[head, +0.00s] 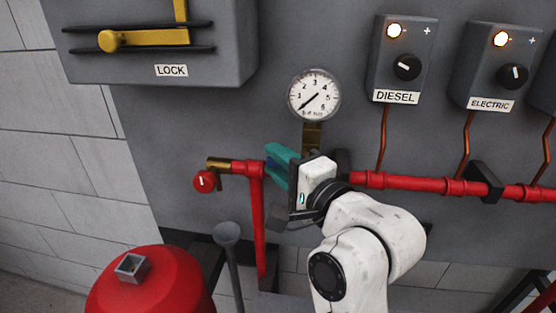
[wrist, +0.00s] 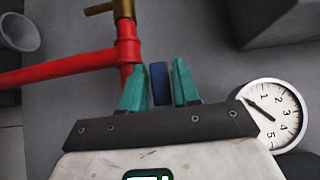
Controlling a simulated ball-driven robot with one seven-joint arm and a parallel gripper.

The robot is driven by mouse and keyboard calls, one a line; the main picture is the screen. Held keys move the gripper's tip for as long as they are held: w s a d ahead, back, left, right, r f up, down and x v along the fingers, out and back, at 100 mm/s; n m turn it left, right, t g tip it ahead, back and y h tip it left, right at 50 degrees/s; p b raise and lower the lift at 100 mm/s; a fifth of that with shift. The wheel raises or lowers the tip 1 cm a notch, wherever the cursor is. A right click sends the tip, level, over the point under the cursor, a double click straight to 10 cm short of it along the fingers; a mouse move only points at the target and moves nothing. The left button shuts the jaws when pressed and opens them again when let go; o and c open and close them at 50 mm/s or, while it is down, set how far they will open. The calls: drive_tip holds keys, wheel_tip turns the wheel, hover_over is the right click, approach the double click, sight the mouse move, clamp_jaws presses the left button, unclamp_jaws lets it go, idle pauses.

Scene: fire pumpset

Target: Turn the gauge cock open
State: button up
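The gauge cock's blue handle (wrist: 159,84) shows in the wrist view between the two teal fingers of my gripper (wrist: 160,80). Narrow gaps seem to show on either side of it, so the fingers look around it rather than clamped. The brass stem (head: 312,136) runs down from the gauge behind my gripper. The gauge needle points to the lower left, near the low end; the gauge also shows in the wrist view (wrist: 272,112).
A red pipe (head: 408,182) runs right along the grey panel. A red knob (head: 205,181) ends a brass fitting at left. DIESEL (head: 403,62) and ELECTRIC (head: 496,70) boxes are at upper right. A grey funnel (head: 228,233) and red tank (head: 150,288) stand lower left.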

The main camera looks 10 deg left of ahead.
drive_tip(key=shift+w+a, duration=0.15)
clamp_jaws()
idle(0.4)
